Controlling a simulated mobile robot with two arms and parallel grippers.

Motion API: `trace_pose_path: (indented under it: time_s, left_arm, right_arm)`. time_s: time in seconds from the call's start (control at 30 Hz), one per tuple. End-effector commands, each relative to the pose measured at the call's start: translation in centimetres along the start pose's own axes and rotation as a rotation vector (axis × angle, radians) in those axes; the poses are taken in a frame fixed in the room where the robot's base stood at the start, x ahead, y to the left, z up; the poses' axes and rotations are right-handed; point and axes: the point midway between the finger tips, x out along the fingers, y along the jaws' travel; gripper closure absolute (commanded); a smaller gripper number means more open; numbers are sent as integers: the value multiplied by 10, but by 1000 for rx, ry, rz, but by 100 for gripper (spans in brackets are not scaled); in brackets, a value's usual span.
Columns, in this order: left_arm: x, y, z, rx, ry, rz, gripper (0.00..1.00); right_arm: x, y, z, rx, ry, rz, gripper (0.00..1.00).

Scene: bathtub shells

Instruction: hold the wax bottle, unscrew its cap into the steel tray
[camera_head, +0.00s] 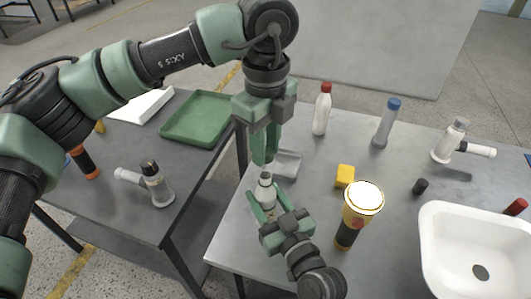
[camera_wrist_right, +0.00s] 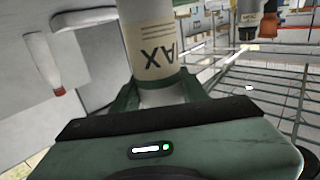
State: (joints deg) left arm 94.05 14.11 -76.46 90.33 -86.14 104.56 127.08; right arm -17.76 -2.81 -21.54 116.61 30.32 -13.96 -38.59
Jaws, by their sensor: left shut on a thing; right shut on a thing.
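The wax bottle (camera_head: 266,193) is white and stands upright near the left edge of the right-hand table. Its label also shows upside down in the right wrist view (camera_wrist_right: 155,45). My right gripper (camera_head: 264,206) is shut around the bottle's body from the front. My left gripper (camera_head: 264,163) points straight down over the bottle and is shut at its top. The cap is mostly hidden between the left fingers. The steel tray (camera_head: 290,163) lies just behind and right of the bottle, partly hidden by my left gripper.
A yellow block (camera_head: 345,176) and a yellow-black flashlight (camera_head: 350,228) stand to the right. Behind are a red-capped bottle (camera_head: 322,110) and a blue-capped bottle (camera_head: 386,122). A white basin (camera_head: 432,250) is at far right. A green tray (camera_head: 198,118) lies on the left table, across a gap.

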Motion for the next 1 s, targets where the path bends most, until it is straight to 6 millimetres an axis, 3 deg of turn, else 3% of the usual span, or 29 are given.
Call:
trace_pose_path:
  time_s: [0.1, 0.13, 0.2, 0.23, 0.53, 0.67, 1.0]
  left_arm:
    - [0, 0, 0, 0, 0, 1, 100]
    - [0, 0, 0, 0, 0, 1, 100]
    - [1, 0, 0, 0, 0, 1, 100]
    - [1, 0, 0, 0, 0, 1, 100]
    - [1, 0, 0, 0, 1, 1, 100]
    - [2, 0, 0, 0, 1, 1, 100]
    - [12, 0, 0, 0, 1, 1, 100]
  right_arm:
    - [0, 0, 0, 0, 1, 0, 100]
    - [0, 0, 0, 0, 1, 0, 54]
    - [0, 0, 0, 0, 1, 0, 34]
    - [0, 0, 0, 0, 1, 0, 31]
    - [0, 0, 0, 0, 1, 0, 31]
    - [-10, 0, 2, -1, -2, 0, 31]
    - [-78, 0, 3, -3, -4, -1, 31]
